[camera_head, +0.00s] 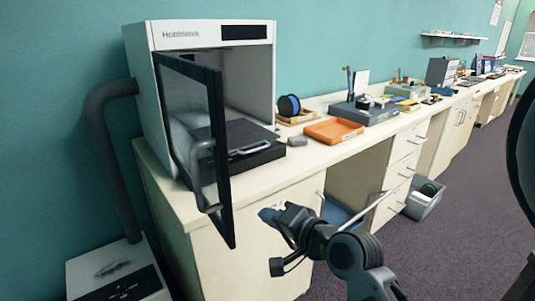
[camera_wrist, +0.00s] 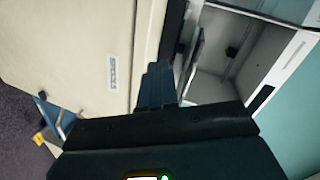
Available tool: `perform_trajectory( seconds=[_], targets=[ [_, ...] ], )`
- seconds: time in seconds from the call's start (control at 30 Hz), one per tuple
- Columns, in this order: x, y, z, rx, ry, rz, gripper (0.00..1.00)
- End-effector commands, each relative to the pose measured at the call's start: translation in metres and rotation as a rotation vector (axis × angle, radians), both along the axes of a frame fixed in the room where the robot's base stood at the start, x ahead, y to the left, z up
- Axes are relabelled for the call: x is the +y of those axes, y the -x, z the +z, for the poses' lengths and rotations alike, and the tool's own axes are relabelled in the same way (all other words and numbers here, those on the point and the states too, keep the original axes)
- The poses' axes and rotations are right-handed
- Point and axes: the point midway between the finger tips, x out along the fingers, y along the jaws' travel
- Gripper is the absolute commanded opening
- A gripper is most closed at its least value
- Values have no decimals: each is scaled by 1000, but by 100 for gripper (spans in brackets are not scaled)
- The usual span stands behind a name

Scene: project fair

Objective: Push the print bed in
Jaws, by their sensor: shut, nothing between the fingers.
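The white printer (camera_head: 138,60) stands at the left end of the counter with its dark-framed glass door (camera_head: 222,150) swung open. The dark print bed (camera_head: 240,133) sticks out of the front opening, with a pale handle (camera_head: 250,149) at its front edge. My gripper (camera_head: 265,213) is shut and empty, in front of the cabinet face, below and apart from the bed, to the right of the door's lower end. In the wrist view my dark fingers (camera_wrist: 157,85) are together, with the printer's grey interior (camera_wrist: 235,65) beyond to the right.
A thick grey hose (camera_head: 103,150) runs down the printer's left side. A grey bin (camera_head: 424,199) stands on the floor by the drawers.

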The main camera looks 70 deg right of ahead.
Motion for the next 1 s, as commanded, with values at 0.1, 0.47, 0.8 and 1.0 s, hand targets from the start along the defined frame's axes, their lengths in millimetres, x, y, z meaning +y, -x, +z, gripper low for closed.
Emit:
perform_trajectory(
  seconds=[0.1,0.47,0.8,1.0],
  targets=[
    [-54,3,25,-92,-93,-64,0],
    [-131,31,79,-229,-253,-120,0],
    [-151,4,76,-234,-261,-119,0],
    [-171,-30,67,-233,-260,-118,0]
  ],
)
